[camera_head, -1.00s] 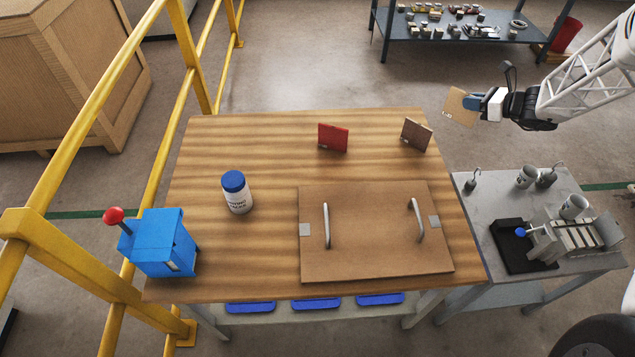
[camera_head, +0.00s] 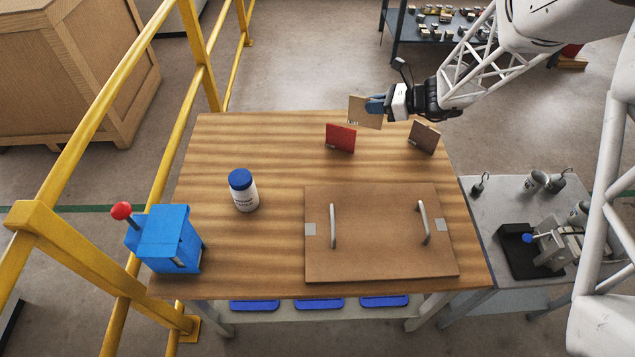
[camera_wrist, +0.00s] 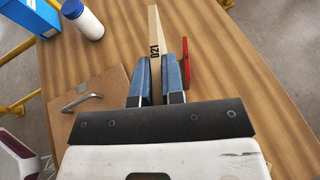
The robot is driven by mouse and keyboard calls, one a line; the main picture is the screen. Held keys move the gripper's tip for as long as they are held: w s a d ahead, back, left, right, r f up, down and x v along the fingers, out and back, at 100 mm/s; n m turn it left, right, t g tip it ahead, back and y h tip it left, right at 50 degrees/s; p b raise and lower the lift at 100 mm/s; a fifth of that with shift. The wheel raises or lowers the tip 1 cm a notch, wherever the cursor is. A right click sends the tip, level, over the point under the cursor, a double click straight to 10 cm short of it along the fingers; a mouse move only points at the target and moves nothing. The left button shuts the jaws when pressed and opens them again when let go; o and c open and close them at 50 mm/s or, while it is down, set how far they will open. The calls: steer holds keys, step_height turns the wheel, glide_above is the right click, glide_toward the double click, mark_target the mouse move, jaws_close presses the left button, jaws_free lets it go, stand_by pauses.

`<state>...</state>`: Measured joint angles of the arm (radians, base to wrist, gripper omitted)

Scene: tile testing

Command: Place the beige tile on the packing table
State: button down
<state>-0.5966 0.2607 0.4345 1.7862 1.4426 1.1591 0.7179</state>
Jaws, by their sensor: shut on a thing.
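The beige tile (camera_head: 361,111) is held in my gripper (camera_head: 375,106) above the far edge of the wooden packing table (camera_head: 270,150). My gripper is shut on the tile's right side in the head view. In the wrist view the tile (camera_wrist: 155,35) stands edge-on between the blue fingers (camera_wrist: 160,78), with a dark printed marking on its edge. A red tile (camera_head: 340,138) stands upright on the table just below the held tile in the head view. A brown tile (camera_head: 424,138) stands upright near the far right corner.
A brown board with two metal handles (camera_head: 380,260) covers the table's front right. A white bottle with blue cap (camera_head: 243,190) and a blue device with a red knob (camera_head: 168,240) stand at left. The table's middle left is bare. Yellow railing (camera_head: 205,75) runs along the left.

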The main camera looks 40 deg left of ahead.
steer(key=s+a+n+g+h, duration=0.15)
steer(key=s+a, duration=0.35)
steer(key=s, duration=0.6)
steer(key=s+a+n+g+h, duration=0.1)
steer(key=s+a+n+g, duration=0.3)
steer(key=s, duration=0.7)
step_height(320, 180, down, 11)
steer(key=a+m+t, duration=0.1)
steer(key=shift+a, duration=0.15)
steer(key=shift+m+t, duration=0.25)
steer(key=w+a, duration=0.3)
steer(key=a, duration=0.4)
steer(key=w+a+f, duration=0.1)
steer(key=w+a, duration=0.3)
steer(key=a, duration=0.3)
steer(key=shift+w+f, duration=0.25)
steer(key=shift+f, duration=1.75)
steer(key=shift+f, duration=0.15)
steer(key=c, duration=1.2)
jaws_free()
